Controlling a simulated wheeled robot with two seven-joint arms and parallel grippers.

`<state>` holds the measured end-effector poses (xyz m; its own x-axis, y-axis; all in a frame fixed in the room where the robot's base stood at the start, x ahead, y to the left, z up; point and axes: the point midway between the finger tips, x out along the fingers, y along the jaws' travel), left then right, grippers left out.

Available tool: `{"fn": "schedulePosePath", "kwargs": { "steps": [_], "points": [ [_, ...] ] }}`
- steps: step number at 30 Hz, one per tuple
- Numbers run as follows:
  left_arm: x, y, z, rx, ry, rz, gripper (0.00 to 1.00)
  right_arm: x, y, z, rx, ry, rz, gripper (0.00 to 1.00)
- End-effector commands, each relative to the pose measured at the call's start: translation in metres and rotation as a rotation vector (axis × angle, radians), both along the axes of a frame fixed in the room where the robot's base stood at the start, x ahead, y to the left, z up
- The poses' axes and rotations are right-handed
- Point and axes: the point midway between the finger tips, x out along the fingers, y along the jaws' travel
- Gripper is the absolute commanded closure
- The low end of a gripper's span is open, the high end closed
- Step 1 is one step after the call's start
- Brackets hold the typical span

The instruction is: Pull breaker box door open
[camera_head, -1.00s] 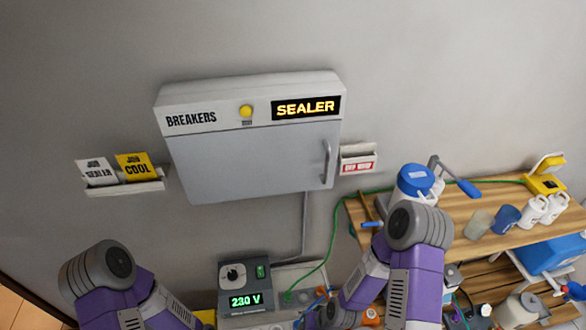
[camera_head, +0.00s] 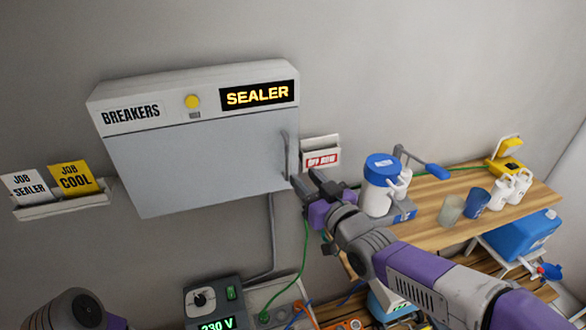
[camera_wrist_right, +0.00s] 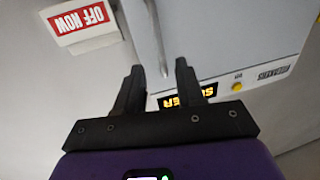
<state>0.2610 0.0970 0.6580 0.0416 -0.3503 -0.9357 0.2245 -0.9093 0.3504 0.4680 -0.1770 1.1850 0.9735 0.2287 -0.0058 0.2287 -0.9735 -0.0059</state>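The grey breaker box (camera_head: 200,90) is on the wall with its door (camera_head: 200,165) shut. A vertical bar handle (camera_head: 286,155) is at the door's right edge. My right gripper (camera_head: 306,182) is open beside the lower end of the handle. In the right wrist view, the handle (camera_wrist_right: 156,38) lies ahead of the gap between the two fingers (camera_wrist_right: 158,80), and nothing is held. I cannot tell whether a finger touches the handle. My left gripper is out of view; only part of my left arm shows at bottom left.
A small "OFF NOW" card holder (camera_head: 321,153) is on the wall right of the box. A blue-lidded white container (camera_head: 381,185) stands on the wooden shelf (camera_head: 430,215). A card rack (camera_head: 62,203) is at left. A green cable hangs below the box.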

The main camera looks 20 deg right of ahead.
Motion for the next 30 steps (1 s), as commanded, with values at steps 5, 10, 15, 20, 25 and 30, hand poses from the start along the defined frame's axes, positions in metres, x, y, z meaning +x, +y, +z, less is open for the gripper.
{"fn": "schedulePosePath", "kwargs": {
  "steps": [5,10,15,20,25,30],
  "points": [
    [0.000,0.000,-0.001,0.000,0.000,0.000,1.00,0.012,0.003,0.003,-0.003,-0.009,0.001,0.62],
    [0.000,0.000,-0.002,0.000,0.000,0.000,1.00,0.036,0.009,0.003,0.000,-0.007,0.001,0.62],
    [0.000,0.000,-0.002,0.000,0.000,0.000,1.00,0.058,0.014,0.003,-0.001,-0.006,0.002,0.62],
    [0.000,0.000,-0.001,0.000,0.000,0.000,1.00,0.069,0.017,0.003,-0.002,-0.007,0.001,0.62],
    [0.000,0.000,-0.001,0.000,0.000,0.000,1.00,0.072,0.017,0.003,-0.002,-0.008,0.000,0.62],
    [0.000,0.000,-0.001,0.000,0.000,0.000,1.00,0.072,0.017,0.003,-0.003,-0.007,0.000,0.64]
  ]
}}
